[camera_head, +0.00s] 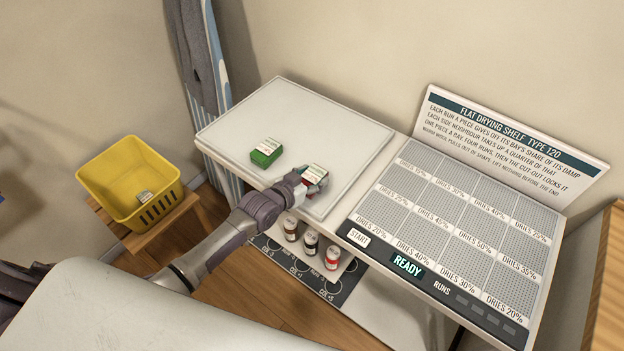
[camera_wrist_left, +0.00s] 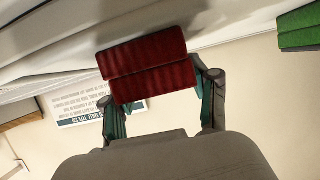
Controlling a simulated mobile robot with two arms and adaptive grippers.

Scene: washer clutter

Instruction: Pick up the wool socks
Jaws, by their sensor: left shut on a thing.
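A red folded, ribbed bundle (camera_wrist_left: 148,66) sits between the fingers of my left gripper (camera_wrist_left: 158,98). In the head view the left gripper (camera_head: 309,180) is shut on this bundle (camera_head: 319,169) at the front of the white tabletop. The bundle has a pale label on top, and the fingers hide part of it. I cannot tell whether it touches the tabletop. A green folded bundle (camera_head: 266,152) with a white label lies to the left, apart from the gripper. The label texts are too small to read, so I cannot tell which bundle is the wool socks. My right gripper is out of view.
A flat drying shelf (camera_head: 455,235) with marked bays and a READY display stands to the right, its bays empty. A yellow basket (camera_head: 125,175) with a labelled item inside stands at the left. Several small bottles (camera_head: 311,243) stand below the table front. The tabletop's back (camera_head: 300,110) is clear.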

